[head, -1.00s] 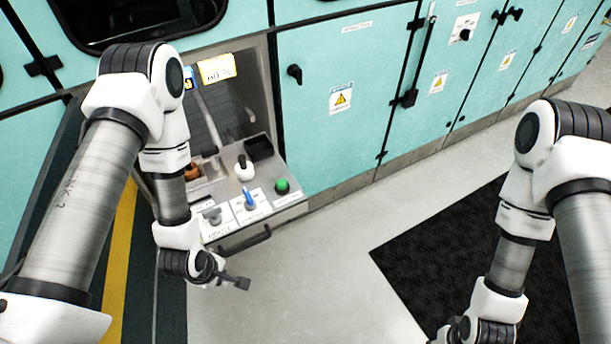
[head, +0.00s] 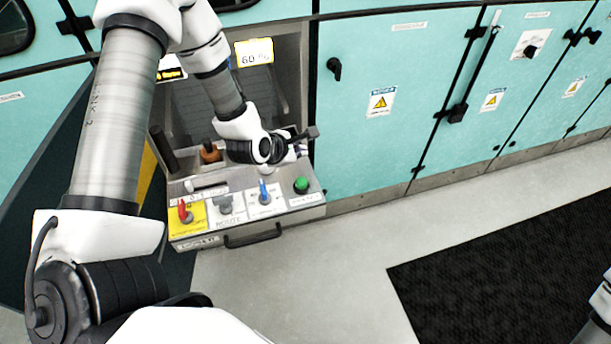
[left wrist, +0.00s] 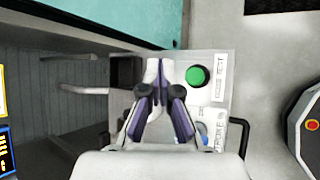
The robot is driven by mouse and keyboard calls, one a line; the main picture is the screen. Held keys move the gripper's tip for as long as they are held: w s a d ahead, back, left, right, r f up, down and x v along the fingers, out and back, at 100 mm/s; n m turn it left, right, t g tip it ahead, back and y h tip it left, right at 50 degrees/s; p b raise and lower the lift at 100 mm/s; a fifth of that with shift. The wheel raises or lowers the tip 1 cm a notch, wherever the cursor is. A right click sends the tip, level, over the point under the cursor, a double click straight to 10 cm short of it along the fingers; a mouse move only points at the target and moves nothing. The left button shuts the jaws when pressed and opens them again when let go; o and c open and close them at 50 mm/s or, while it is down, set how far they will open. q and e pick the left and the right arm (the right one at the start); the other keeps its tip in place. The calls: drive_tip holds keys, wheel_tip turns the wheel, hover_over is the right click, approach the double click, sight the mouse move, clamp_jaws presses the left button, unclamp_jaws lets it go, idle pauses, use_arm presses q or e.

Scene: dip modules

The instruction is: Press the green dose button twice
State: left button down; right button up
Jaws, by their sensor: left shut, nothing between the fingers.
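The green dose button (head: 301,186) is a round green cap at the right end of the grey control panel (head: 222,240). In the left wrist view the green button (left wrist: 197,76) lies just right of the fingertips, beside a printed label. My left gripper (head: 304,140) is above the back right of the panel, up and behind the button, apart from it in the head view. In the left wrist view the left gripper (left wrist: 159,88) has its fingers together with nothing between them. My right gripper is out of the head view; only part of that arm shows at the lower right edge.
The panel also has a red switch (head: 185,212) on yellow, a grey knob (head: 225,205) and a blue switch (head: 264,192). A display (head: 254,52) hangs behind. Teal cabinets (head: 370,130) stand right. The floor (head: 310,270) in front is clear up to a black mat (head: 500,280).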

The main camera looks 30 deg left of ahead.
sight(305, 178)
use_arm(q)
drive_tip(key=shift+w+d, duration=0.1)
wheel_tip(305, 178, down, 8)
drive_tip(key=b, duration=0.5)
drive_tip(key=shift+f+b, duration=0.1)
drive_tip(key=shift+b, duration=0.2)
drive_tip(key=shift+f+b, duration=0.35)
drive_tip(key=shift+b, duration=0.05)
drive_tip(key=shift+f, duration=0.1)
idle(0.6)
drive_tip(key=shift+f+b, duration=0.35)
drive_tip(key=shift+b, duration=0.25)
drive_tip(key=shift+f+b, duration=0.6)
drive_tip(key=shift+b, duration=0.1)
idle(0.5)
drive_tip(key=shift+r, duration=0.1)
drive_tip(key=shift+r+p, duration=0.65)
drive_tip(key=shift+r, duration=0.3)
